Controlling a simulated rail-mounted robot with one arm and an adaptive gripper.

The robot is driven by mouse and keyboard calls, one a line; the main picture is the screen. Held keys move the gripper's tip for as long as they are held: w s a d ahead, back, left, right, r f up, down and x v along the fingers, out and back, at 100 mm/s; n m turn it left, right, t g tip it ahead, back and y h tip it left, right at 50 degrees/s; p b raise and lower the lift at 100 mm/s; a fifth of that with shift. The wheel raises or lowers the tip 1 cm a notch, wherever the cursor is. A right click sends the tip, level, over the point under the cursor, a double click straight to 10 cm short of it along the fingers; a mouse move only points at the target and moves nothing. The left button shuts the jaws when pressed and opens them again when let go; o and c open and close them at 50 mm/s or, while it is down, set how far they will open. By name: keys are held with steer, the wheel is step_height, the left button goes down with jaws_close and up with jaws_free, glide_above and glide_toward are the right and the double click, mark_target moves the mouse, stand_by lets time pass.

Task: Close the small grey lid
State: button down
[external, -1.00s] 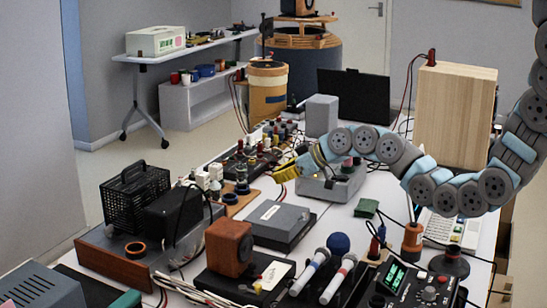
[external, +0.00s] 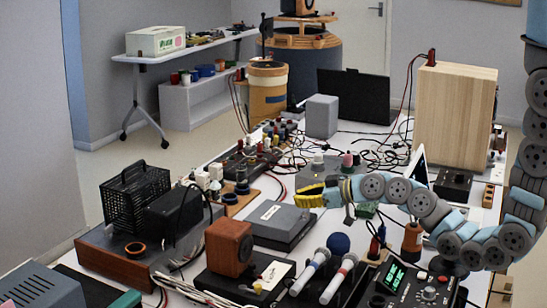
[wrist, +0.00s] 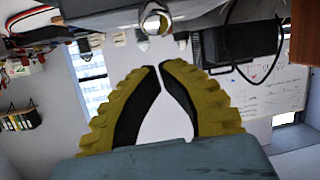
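My gripper (external: 300,197) has yellow, ridged fingers and points left, just above the right back corner of a flat grey case (external: 272,232). In the wrist view the fingertips (wrist: 158,66) are together with nothing seen between them. The flat case has a small white label and its top lies flat. A lower grey box (external: 318,173) with knobs stands behind my gripper, partly covered by it. A pale, dark-edged panel (external: 418,166) stands tilted up behind my arm; its lower part is hidden. I cannot tell which of these is the small grey lid.
An upright grey block (external: 321,116), a black panel (external: 354,96) and a tall wooden box (external: 455,115) stand farther back. A wooden speaker (external: 229,247), microphones (external: 338,280) and a mixer (external: 413,285) crowd the front. Loose cables lie across the table.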

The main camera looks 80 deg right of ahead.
steer(key=shift+s+a+f, duration=0.1)
steer(key=shift+s+f, duration=0.1)
steer(key=shift+f, duration=0.1)
steer(key=shift+r, duration=0.1)
stand_by(0.3)
steer(key=w+r+p, duration=0.1)
steer(key=r, duration=0.1)
steer(key=w+r, duration=0.1)
steer(key=shift+w+r+p, duration=0.35)
steer(key=shift+p, duration=0.05)
glide_toward(292, 218)
step_height(292, 218, up, 5)
steer(key=shift+s+a+r, duration=0.1)
steer(key=shift+s+r, duration=0.05)
steer(key=shift+s, duration=0.25)
